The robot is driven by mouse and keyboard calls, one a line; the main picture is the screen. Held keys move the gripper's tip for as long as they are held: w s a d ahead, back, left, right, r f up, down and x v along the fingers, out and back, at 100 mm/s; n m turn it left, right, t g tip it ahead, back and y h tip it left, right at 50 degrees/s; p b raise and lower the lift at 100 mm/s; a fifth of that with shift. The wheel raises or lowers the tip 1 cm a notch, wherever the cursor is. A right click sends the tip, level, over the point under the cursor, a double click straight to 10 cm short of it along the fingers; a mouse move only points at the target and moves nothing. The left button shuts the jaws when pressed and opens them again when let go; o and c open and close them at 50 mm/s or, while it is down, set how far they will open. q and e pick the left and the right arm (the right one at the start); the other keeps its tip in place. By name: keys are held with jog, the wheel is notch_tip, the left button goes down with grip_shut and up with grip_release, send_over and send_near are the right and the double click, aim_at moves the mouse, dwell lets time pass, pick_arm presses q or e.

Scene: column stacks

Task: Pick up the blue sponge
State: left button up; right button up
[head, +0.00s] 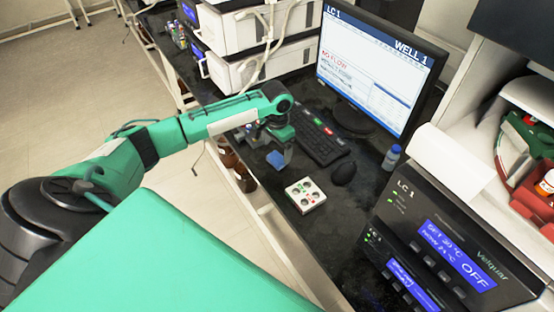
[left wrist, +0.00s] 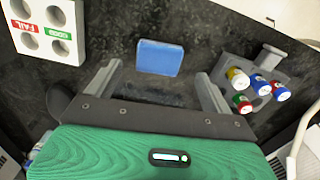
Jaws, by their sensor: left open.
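The blue sponge (head: 275,159) lies on the dark bench top, left of the keyboard in the head view. In the left wrist view the sponge (left wrist: 159,57) is a blue block lying flat, ahead of the fingertips and roughly midway between them. My left gripper (head: 277,146) hangs over the bench right at the sponge in the head view. In the left wrist view its two fingers (left wrist: 160,78) are spread wide with nothing between them. I cannot tell how high the fingertips are above the bench. My right gripper is not in view.
A grey rack with coloured-cap vials (left wrist: 257,85) is on the other side. The keyboard (head: 318,138), mouse (head: 343,173) and monitor (head: 375,70) stand to the right.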

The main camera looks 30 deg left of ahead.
aim_at(277, 158)
pick_arm(q)
notch_tip(277, 158, down, 4)
jog(key=shift+r, duration=0.1)
jog(key=shift+f+p, duration=0.3)
jog(key=shift+c, duration=0.7)
jog(key=c, duration=0.7)
jog(key=shift+c, duration=1.1)
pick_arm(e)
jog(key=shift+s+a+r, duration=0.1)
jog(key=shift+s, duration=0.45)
